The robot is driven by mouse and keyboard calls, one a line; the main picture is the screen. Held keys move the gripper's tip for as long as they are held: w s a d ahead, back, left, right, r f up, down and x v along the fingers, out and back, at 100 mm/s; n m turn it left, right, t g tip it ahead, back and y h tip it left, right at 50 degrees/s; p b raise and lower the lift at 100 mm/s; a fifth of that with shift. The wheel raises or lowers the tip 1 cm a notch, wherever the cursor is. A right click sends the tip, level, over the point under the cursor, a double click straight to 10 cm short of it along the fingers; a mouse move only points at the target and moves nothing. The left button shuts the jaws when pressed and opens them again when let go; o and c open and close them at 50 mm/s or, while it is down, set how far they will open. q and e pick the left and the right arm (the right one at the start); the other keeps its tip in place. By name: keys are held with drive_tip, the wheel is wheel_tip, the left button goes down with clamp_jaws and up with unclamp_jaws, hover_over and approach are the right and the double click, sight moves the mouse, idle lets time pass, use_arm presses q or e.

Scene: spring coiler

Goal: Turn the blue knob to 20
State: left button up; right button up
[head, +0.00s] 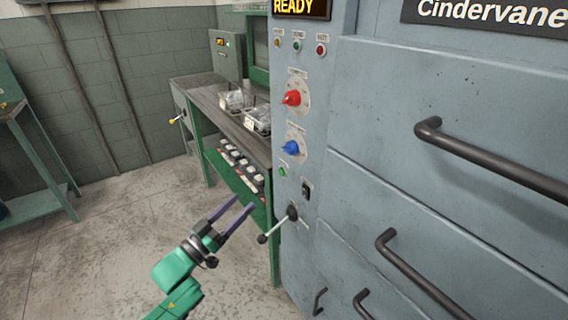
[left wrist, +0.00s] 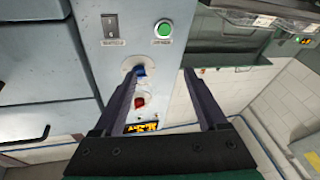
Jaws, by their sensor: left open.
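The blue knob (head: 291,147) sits on a pale round dial on the narrow control panel of the grey machine, below the red knob (head: 292,98). The dial numbers are too small to read. My left gripper (head: 244,203) is open and empty, below and left of the blue knob in the head view, apart from the panel. In the left wrist view the blue knob (left wrist: 139,71) shows between the two spread fingers (left wrist: 158,85), beyond their tips, with the red knob (left wrist: 139,102) near it. My right gripper is not in view.
A black-knobbed lever (head: 278,224) sticks out low on the panel, close to my left gripper. A rocker switch (head: 306,190) and green button (head: 283,171) are below the blue knob. A green-framed bench (head: 205,88) stands left; dark drawer handles (head: 480,160) project at right.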

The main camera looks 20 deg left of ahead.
sight(290, 149)
use_arm(q)
wheel_tip(290, 149, up, 6)
drive_tip(key=s+d+m+h, duration=0.1)
drive_tip(key=d+h, duration=0.2)
drive_tip(key=p+x, duration=0.2)
drive_tip(key=x, duration=1.2)
drive_tip(key=shift+a, duration=0.15)
clamp_jaws()
